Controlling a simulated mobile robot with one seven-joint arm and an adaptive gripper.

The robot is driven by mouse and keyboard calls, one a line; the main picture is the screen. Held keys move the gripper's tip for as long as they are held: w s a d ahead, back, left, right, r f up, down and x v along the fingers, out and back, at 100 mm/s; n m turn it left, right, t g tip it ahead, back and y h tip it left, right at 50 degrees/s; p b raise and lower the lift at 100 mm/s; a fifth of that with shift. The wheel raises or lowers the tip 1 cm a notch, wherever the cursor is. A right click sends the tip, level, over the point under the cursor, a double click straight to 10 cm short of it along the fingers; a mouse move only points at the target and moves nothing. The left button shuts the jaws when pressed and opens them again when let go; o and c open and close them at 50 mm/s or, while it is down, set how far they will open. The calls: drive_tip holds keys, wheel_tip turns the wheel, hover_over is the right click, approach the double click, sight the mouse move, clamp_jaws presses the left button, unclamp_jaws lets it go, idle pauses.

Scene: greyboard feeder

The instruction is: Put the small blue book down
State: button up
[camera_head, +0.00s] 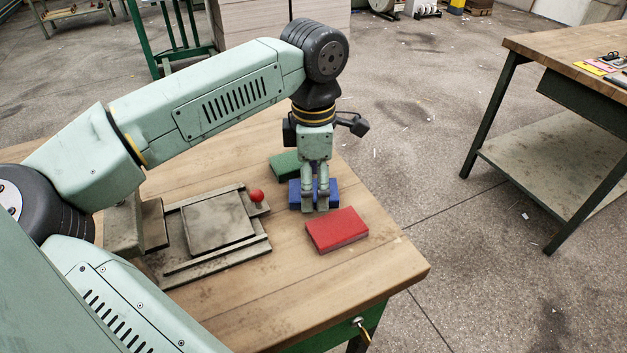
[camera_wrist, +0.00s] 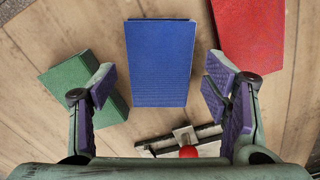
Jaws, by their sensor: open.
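The small blue book (camera_head: 296,196) lies on the wooden table between the green book and the red book. In the wrist view the blue book (camera_wrist: 160,62) lies flat, ahead of my fingertips and in line with the gap between them. My gripper (camera_head: 320,205) points down over the blue book and hides part of it in the head view. In the wrist view my gripper (camera_wrist: 160,90) is open, with its purple-padded fingers wide apart and nothing between them. Whether the fingers touch the book cannot be told.
A green book (camera_head: 284,165) lies behind the blue one, and a red book (camera_head: 337,230) lies in front. A metal feeder plate (camera_head: 217,222) with a red knob (camera_head: 257,195) sits to the left. The table's right edge is close to the books. Another workbench (camera_head: 570,50) stands at right.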

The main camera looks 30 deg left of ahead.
wheel_tip(320, 180, up, 11)
drive_tip(key=p, duration=0.6)
drive_tip(key=shift+r+p, duration=0.2)
drive_tip(key=shift+p, duration=0.1)
